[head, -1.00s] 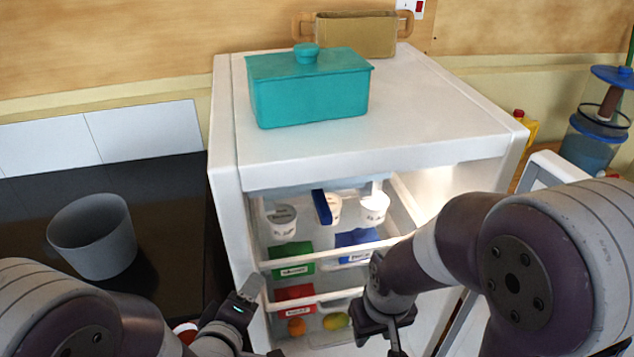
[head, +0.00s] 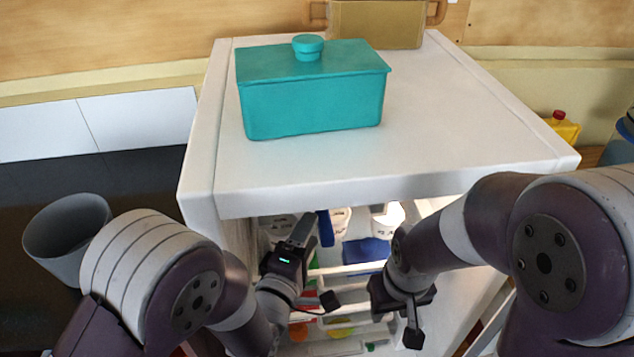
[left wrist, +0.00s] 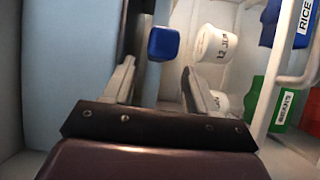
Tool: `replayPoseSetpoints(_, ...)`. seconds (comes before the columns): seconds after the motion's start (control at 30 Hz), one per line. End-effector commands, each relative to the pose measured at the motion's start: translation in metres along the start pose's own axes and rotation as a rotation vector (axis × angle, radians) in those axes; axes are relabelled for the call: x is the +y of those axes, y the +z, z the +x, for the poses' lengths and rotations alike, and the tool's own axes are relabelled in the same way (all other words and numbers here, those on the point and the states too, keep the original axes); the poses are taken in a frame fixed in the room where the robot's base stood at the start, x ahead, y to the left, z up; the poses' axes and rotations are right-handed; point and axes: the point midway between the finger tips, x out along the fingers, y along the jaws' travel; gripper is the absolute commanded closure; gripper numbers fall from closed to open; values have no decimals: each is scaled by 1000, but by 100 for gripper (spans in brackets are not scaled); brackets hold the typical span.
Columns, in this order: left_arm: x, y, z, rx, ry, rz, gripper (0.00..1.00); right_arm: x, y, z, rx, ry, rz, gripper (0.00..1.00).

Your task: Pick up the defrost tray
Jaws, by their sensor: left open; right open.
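No part is labelled as the defrost tray. A narrow dark blue piece (head: 326,228), possibly its handle or front end, juts out at the top of the open fridge (head: 390,190). In the left wrist view this blue piece (left wrist: 163,43) lies ahead of and between the fingertips, apart from them as far as I can tell. A pale blue-grey panel (left wrist: 65,70) fills the left of that view. My left gripper (head: 315,262), also in the left wrist view (left wrist: 158,68), is open and empty at the fridge opening. My right gripper (head: 396,318) is open and empty in front of it, to the right.
White tubs (head: 386,220) stand beside the blue piece. Blue and green packs (left wrist: 290,105) lie in a lower, white-railed part. A teal lidded box (head: 315,95) sits on the fridge top. A grey bin (head: 65,235) stands on the dark counter at left.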

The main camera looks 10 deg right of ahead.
Motion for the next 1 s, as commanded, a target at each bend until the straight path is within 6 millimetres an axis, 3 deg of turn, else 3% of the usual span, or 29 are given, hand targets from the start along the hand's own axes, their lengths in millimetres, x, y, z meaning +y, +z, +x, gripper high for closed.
replayPoseSetpoints(0.3, 5, -5, 50, 0, 1, 1, 43, 0, -2, -13, 0, 0, 0, 57)
replayPoseSetpoints(0.53, 4, -5, 53, 0, 0, 1, 43, 0, -2, -12, 0, 0, 0, 57)
replayPoseSetpoints(0.57, 4, -5, 53, 0, 0, 1, 49, 0, -2, -12, 0, 0, 0, 57)
replayPoseSetpoints(0.7, 4, -5, 53, 0, 0, 1, 95, 0, -2, -12, 0, 0, 0, 57)
replayPoseSetpoints(0.73, 4, -5, 53, 0, 0, 1, 100, 0, -2, -12, 0, 0, 0, 57)
replayPoseSetpoints(1.0, 6, -5, 53, 0, 3, 1, 100, 0, -2, -13, 0, 0, 0, 57)
